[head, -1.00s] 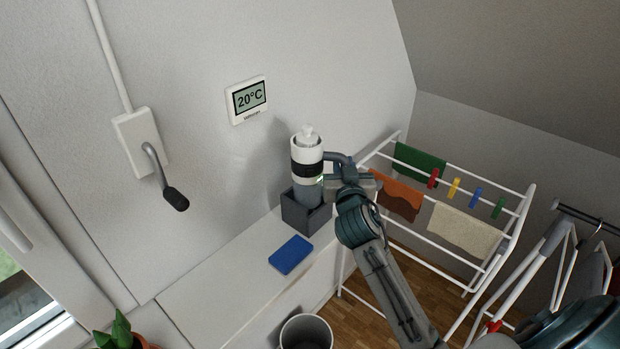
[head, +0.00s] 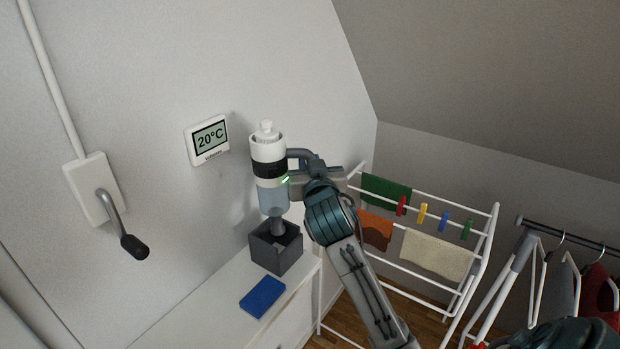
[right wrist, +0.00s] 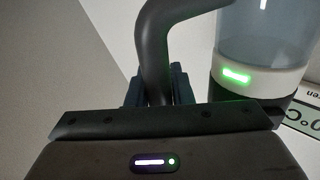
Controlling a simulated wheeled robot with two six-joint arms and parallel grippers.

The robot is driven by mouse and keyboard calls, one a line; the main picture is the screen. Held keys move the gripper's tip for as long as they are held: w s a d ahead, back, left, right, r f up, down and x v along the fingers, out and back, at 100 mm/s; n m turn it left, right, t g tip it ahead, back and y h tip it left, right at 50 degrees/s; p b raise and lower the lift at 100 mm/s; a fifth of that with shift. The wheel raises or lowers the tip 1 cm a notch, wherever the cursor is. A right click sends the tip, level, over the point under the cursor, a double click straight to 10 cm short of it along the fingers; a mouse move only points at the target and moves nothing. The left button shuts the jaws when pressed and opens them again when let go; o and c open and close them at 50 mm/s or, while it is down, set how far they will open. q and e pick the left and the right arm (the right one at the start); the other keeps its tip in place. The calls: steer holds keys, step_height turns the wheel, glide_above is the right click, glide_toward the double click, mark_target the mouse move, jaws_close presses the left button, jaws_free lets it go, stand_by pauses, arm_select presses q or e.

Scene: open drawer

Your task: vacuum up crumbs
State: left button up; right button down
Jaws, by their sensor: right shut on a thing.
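A handheld vacuum (head: 271,185) stands upright in the head view, with a white top, a black band, a clear bluish canister and a dark nozzle pointing down. My right gripper (head: 306,176) is shut on its dark handle, at the vacuum's right side. The right wrist view shows the handle (right wrist: 153,45) between the fingers, and the canister (right wrist: 262,38) with a lit green light. The nozzle's lower end is at the opening of a dark grey square holder (head: 277,257); how deep it reaches I cannot tell. I see no crumbs. My left gripper is not in view.
The holder stands on a white cabinet top (head: 215,305), with a blue sponge-like block (head: 262,297) in front. A thermostat (head: 208,140) and a crank handle (head: 122,225) are on the wall. A drying rack (head: 480,270) with cloths stands right of my arm.

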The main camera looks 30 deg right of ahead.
step_height(320, 180, up, 11)
steer(key=p, duration=0.9)
steer(key=shift+r+p, duration=0.2)
steer(key=shift+p, duration=0.15)
stand_by(1.2)
